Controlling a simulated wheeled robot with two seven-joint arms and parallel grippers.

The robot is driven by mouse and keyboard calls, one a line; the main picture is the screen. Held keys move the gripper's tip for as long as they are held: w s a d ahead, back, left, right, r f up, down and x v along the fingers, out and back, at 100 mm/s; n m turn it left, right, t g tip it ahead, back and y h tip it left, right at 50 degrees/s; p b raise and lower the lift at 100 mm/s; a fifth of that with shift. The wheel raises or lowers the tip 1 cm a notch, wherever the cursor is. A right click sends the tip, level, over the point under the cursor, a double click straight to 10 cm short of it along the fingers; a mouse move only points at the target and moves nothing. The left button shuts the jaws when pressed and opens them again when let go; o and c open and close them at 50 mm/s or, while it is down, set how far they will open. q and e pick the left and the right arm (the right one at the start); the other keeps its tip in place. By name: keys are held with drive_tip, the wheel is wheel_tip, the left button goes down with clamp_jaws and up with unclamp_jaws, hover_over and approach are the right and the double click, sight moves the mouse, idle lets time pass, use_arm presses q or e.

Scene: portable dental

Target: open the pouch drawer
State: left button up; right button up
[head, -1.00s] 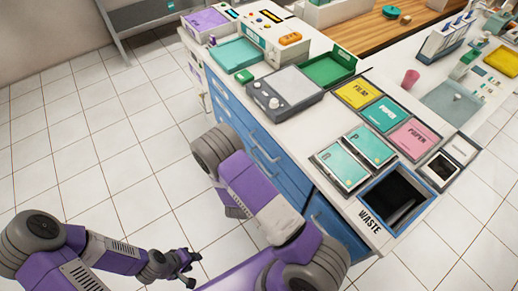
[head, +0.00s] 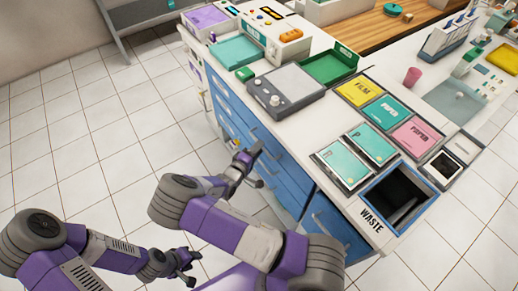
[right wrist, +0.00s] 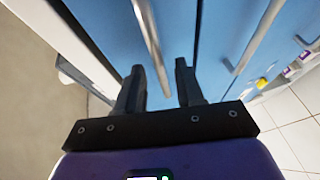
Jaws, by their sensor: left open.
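The blue drawer fronts (head: 280,178) line the side of the white-topped cabinet, with long metal handles. I cannot tell which one is the pouch drawer. My right gripper (head: 247,162) is in front of these drawers. In the right wrist view my right gripper (right wrist: 159,68) has its fingers apart, pointing at the blue fronts. A metal handle (right wrist: 150,35) shows between the fingers; I cannot tell whether they touch it. Another handle (right wrist: 258,35) lies to the right. The fronts look shut. My left gripper (head: 186,264) is open and empty above the floor, away from the cabinet.
The cabinet top holds a grey device (head: 284,92), a green tray (head: 330,68), labelled boxes such as the yellow FILM one (head: 362,90), and a dark waste opening (head: 398,197). Small yellow and purple patches (right wrist: 262,83) show near the fronts. Tiled floor at left is clear.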

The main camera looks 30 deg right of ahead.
drive_tip(key=shift+w+d+f, duration=0.1)
drive_tip(key=shift+w+d, duration=0.15)
drive_tip(key=shift+d, duration=0.3)
clamp_jaws()
